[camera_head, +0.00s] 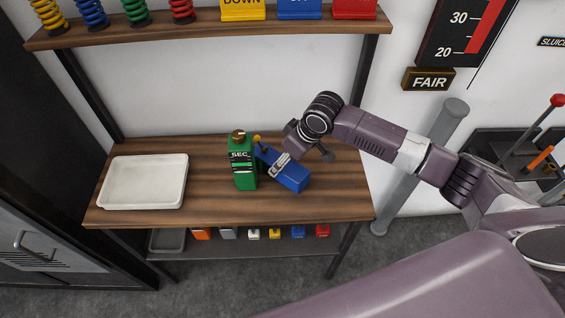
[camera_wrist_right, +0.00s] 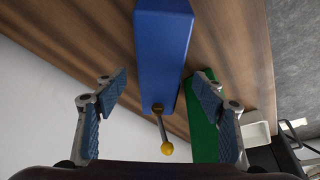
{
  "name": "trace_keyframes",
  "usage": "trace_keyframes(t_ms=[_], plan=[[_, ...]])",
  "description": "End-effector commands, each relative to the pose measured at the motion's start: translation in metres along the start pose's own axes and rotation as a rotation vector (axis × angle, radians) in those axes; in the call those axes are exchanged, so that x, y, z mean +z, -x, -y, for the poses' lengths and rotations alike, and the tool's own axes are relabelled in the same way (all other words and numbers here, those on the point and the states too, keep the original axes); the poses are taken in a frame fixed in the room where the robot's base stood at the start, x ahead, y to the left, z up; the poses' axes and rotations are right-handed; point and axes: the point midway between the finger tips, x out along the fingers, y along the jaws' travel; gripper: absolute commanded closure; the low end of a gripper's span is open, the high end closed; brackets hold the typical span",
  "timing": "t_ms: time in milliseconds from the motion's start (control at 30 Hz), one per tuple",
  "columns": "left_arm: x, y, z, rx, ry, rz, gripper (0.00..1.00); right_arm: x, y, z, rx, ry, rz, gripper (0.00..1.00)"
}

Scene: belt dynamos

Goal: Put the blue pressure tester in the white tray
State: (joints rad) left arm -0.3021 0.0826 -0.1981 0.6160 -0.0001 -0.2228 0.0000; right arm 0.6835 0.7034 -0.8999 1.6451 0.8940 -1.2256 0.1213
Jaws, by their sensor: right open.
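The blue pressure tester (camera_head: 292,178) is a blue box with a yellow-knobbed lever, on the right part of the wooden tabletop. In the right wrist view the tester (camera_wrist_right: 163,45) lies ahead, with its lever end pointing towards my palm. My right gripper (camera_head: 281,162) is open over the tester's lever end. In the wrist view its fingers (camera_wrist_right: 160,90) are spread on either side, with visible gaps and nothing gripped. The white tray (camera_head: 112,200) sits empty on the left of the tabletop. My left gripper is not in view.
A green device marked SEC (camera_head: 243,170) stands close to the tester's left side, and shows beside my finger in the wrist view (camera_wrist_right: 202,135). The wooden tabletop (camera_head: 208,170) is clear between it and the tray. An upper shelf (camera_head: 205,32) holds coloured springs and signs.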

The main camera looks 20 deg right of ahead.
Motion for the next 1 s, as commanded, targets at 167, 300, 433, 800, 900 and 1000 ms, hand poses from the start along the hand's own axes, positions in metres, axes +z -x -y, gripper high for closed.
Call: trace_keyframes(t_ms=[167,300,433,800,900,1000], plan=[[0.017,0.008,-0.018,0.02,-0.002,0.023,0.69,-0.001,-0.014,0.0,0.0,-0.001,0.0,0.36],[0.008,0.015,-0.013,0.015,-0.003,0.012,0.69,-0.002,-0.032,0.0,0.0,-0.002,0.001,0.36],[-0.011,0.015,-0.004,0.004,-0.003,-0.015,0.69,-0.001,-0.047,0.0,0.0,-0.002,0.0,0.36],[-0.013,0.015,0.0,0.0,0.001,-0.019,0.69,-0.001,-0.054,-0.001,0.002,0.0,-0.001,0.37],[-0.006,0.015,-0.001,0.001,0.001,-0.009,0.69,-0.001,-0.054,-0.001,0.002,0.0,-0.001,0.48],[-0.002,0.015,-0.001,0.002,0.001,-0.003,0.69,-0.001,-0.054,-0.001,0.002,0.0,-0.001,0.59]])
